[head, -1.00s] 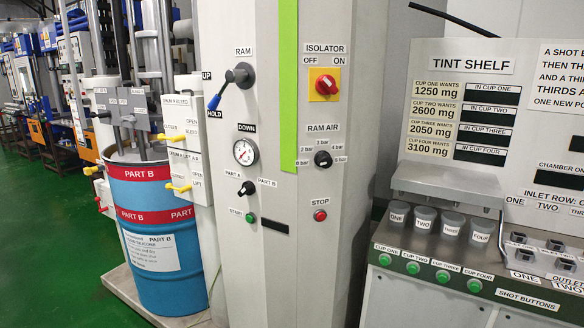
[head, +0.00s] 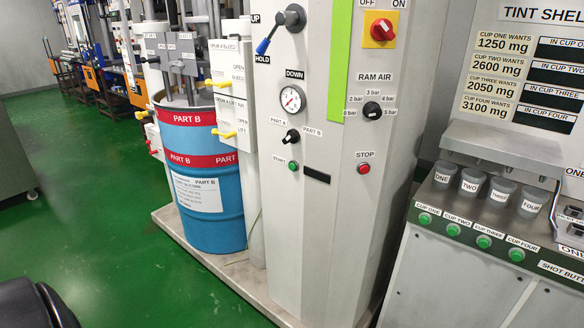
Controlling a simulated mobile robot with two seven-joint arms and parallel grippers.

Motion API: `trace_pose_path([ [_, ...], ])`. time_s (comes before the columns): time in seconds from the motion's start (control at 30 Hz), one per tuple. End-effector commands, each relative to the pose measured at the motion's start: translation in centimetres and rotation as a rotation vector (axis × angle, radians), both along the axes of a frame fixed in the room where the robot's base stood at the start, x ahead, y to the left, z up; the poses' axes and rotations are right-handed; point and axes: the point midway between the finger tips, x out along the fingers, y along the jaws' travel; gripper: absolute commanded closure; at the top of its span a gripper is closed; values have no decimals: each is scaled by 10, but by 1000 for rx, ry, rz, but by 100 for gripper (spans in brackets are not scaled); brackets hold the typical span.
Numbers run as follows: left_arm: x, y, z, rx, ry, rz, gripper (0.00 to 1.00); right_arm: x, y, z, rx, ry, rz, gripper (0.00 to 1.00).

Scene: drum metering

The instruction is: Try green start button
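The green start button (head: 292,167) is on the front of the grey cabinet (head: 325,230), low on the panel, just right of a small START label (head: 278,159). The red stop button (head: 363,168) sits to its right under a STOP label. A PART A / PART B selector (head: 291,137) is just above the start button. A dark, blank display strip (head: 316,175) lies right of and below it. Nothing covers the start button. Neither gripper can be made out in the head view.
A blue PART B drum (head: 205,205) stands left of the cabinet on a low metal plinth (head: 190,246). The tint shelf with four-labelled cups (head: 502,192) and green shot buttons (head: 453,230) is at right. Green floor (head: 110,190) is open at left.

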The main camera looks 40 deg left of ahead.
Motion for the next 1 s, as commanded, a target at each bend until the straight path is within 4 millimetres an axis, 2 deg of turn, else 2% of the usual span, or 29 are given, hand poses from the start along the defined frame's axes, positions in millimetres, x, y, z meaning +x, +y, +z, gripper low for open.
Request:
trace_pose_path([
  [0.07,0,0,0,0,0,0,24,0,0,0,0,0,0,26],
  [0.73,0,1,0,1,1,0,99,0,0,0,0,0,0,26],
  [1.0,-1,1,0,1,1,0,100,0,0,0,0,0,0,26],
])
